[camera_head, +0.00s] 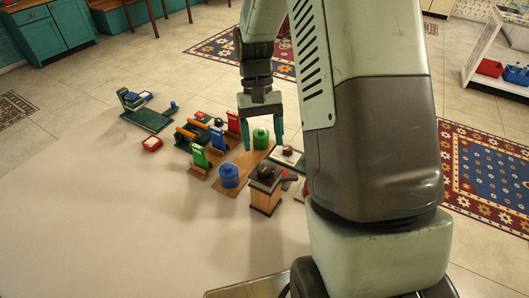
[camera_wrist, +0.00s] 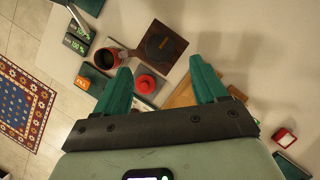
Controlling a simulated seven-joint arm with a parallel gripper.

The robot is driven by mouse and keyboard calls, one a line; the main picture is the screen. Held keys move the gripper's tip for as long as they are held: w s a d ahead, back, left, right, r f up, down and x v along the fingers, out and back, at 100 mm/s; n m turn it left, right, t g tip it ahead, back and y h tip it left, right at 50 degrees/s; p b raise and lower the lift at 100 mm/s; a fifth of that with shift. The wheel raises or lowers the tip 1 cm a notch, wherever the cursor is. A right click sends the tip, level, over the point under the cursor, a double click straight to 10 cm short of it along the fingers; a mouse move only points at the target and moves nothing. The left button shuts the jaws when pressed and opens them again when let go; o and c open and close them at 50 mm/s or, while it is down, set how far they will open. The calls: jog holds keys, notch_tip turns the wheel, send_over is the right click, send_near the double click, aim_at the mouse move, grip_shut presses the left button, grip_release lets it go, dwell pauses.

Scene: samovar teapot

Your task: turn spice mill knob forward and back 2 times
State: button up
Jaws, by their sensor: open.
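The likely spice mill is a wooden box with a dark top and a dark round knob (camera_head: 265,192), standing upright at the near edge of the group. A brown square with a dark round part, probably its top, shows in the wrist view (camera_wrist: 161,46), beyond my fingertips. My gripper (camera_head: 262,140) is open and empty, fingers down, above and behind the mill in the head view. It also shows in the wrist view (camera_wrist: 163,75), apart from the mill. The green cylinder (camera_head: 261,138) appears between or behind the fingers; I cannot tell its distance.
A blue cylinder (camera_head: 229,175) stands left of the mill. Several small stands crowd the left. The white table (camera_head: 110,225) is clear in front and left.

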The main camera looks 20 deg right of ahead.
jog(key=v, duration=0.4)
jog(key=shift+w+r, duration=0.15)
jog(key=shift+r, duration=0.25)
notch_tip(320, 180, up, 9)
jog(key=t, duration=0.3)
send_over(263, 164)
jog(key=s+r+t, duration=0.4)
jog(key=s+r, duration=0.4)
jog(key=s, duration=0.1)
jog(key=s+r+t, duration=0.1)
jog(key=s+t, duration=0.2)
jog(key=s, duration=0.5)
jog(key=shift+s+a+r+n, duration=0.25)
jog(key=shift+a+r+n, duration=0.05)
jog(key=shift+a+r, duration=0.1)
